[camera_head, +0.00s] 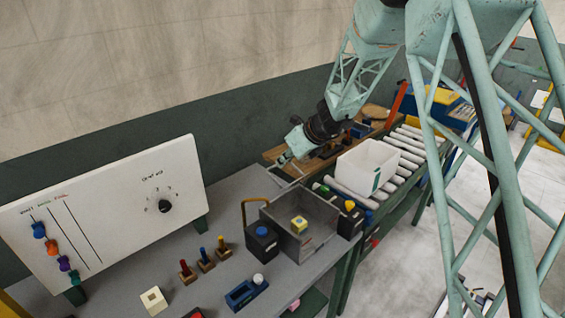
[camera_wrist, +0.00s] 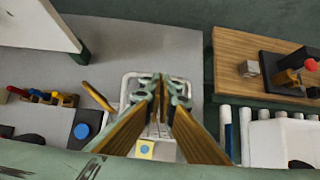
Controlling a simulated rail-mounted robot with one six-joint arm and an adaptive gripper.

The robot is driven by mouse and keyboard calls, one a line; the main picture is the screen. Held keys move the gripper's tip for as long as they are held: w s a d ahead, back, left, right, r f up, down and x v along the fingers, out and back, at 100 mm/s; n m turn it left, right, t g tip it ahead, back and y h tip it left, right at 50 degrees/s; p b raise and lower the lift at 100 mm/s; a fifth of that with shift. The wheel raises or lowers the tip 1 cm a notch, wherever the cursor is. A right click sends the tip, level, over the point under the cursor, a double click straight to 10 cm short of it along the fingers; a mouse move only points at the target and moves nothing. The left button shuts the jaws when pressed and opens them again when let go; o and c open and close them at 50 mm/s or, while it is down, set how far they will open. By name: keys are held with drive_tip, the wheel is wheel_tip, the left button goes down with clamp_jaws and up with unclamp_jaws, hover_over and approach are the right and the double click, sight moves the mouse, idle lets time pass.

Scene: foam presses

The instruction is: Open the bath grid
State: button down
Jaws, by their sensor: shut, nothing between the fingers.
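The grey bath (camera_head: 318,238) is an open-topped box on the bench, with a yellow block (camera_head: 299,224) inside. The block also shows in the wrist view (camera_wrist: 145,150), below my fingers. A pale rounded wire frame (camera_wrist: 126,82), which looks like the bath grid, shows around my fingertips in the wrist view. I cannot tell its tilt or whether it touches them. My gripper (camera_head: 284,158) is above the back edge of the bath in the head view. In the wrist view my gripper (camera_wrist: 160,80) has its fingers together and empty; they hide part of the bath.
A blue-button box (camera_head: 262,242) and a yellow-button box (camera_head: 350,219) flank the bath. An orange bent handle (camera_head: 244,213) rises behind its left side. A white bin (camera_head: 366,166) stands on the roller conveyor to the right. A white panel (camera_head: 105,215) stands left.

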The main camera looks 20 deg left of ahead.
drive_tip(key=shift+w+a+f+p, duration=0.1)
drive_tip(key=shift+w+a+p, duration=0.2)
drive_tip(key=shift+a, duration=0.35)
drive_tip(key=shift+w+a+f+p, duration=0.1)
drive_tip(key=shift+w+a+p, duration=0.2)
drive_tip(key=shift+a, duration=0.3)
drive_tip(key=shift+w+a+f, duration=0.3)
drive_tip(key=shift+w+a, duration=0.1)
drive_tip(key=shift+a, duration=0.3)
drive_tip(key=shift+r, duration=0.1)
drive_tip(key=w+a+r+p+v, duration=0.1)
drive_tip(key=v, duration=1.2)
drive_tip(key=shift+a+r+p, duration=0.2)
drive_tip(key=shift+r+p, duration=0.2)
drive_tip(key=shift+r, duration=0.1)
drive_tip(key=shift+s, duration=0.1)
